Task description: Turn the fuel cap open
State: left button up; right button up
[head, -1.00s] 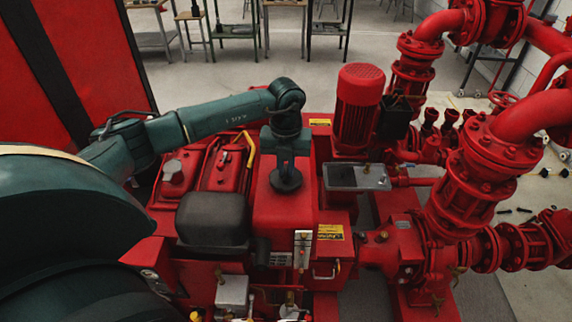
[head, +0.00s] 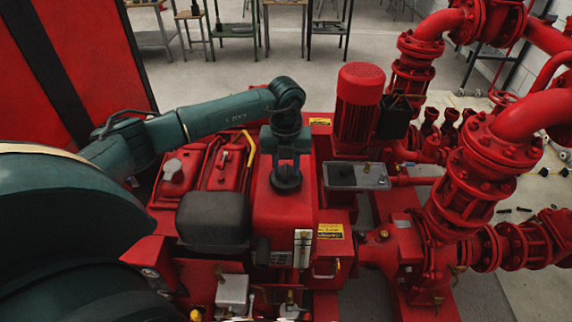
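The fuel cap (head: 286,184) is a dark round cap on top of the tall red tank (head: 278,215), near the middle of the head view. My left gripper (head: 287,164) points down right over the cap, with its fingers at the cap's raised middle. The gripper's body and fingers hide the upper part of the cap. I cannot tell whether the fingers are closed on it or only around it. My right gripper is not in view.
A red motor (head: 359,105) and a grey open tray (head: 357,176) stand right of the tank. A black box-shaped cover (head: 212,218) and a yellow handle (head: 249,150) are on its left. Large red pipes (head: 490,150) fill the right side.

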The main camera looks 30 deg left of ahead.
aim_at(286, 171)
pick_arm(q)
notch_tip(286, 171, up, 13)
jog(key=b, duration=0.1)
dwell(0.6)
jog(key=shift+d, duration=0.1)
